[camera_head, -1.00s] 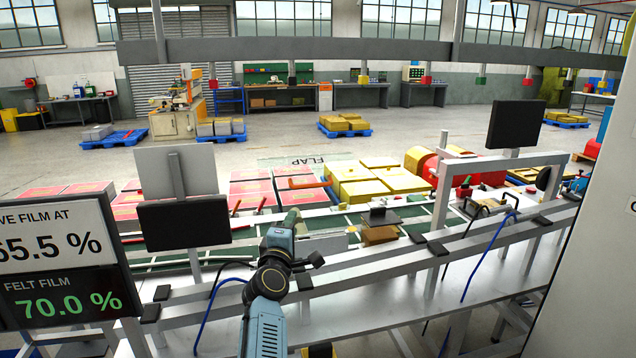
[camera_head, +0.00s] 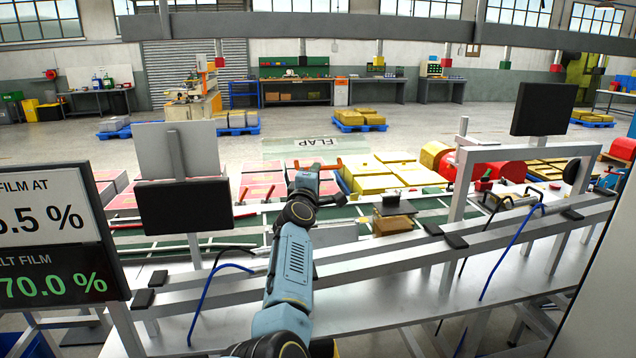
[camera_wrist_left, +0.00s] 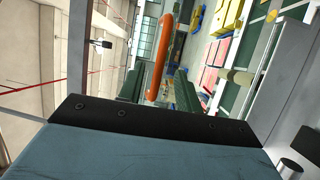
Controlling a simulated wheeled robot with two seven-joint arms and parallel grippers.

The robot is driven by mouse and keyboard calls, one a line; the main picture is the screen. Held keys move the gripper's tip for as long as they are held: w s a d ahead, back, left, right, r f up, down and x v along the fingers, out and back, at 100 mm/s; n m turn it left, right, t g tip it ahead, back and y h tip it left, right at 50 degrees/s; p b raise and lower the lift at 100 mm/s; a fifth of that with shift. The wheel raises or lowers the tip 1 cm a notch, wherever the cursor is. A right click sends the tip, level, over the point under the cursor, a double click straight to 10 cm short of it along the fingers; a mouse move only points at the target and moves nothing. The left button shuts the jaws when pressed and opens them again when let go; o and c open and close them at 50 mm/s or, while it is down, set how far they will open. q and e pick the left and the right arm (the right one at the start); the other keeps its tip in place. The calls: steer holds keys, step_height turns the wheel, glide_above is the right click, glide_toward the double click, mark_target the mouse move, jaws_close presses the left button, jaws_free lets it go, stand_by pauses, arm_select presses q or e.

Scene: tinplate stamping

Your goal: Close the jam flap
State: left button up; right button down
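The jam flap (camera_head: 300,149) is a see-through greenish panel marked FLAP, in the middle of the head view, beyond the rails. An orange bar handle (camera_head: 330,166) runs along its near edge; the bar also shows in the left wrist view (camera_wrist_left: 164,50). My left gripper (camera_head: 309,168) reaches the bar in the head view, its fingers mostly hidden by my wrist. In the wrist view my two dark fingers (camera_wrist_left: 158,92) are apart, with the bar's end between them and gaps beside it. I cannot tell whether they touch it. My right gripper is in no view.
A grey rail (camera_head: 390,247) crosses in front of the line, under my left arm. A dark monitor (camera_head: 184,206) stands left of the arm, and a grey frame (camera_head: 460,185) stands to the right. Red sheet stacks (camera_head: 262,185) and yellow stacks (camera_head: 372,168) lie beyond.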

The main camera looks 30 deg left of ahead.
arm_select(q)
steer(key=b+x, duration=0.2)
steer(key=x, duration=0.1)
steer(key=shift+w+b, duration=0.3)
steer(key=shift+a, duration=0.1)
steer(key=shift+c, duration=0.2)
jaws_close()
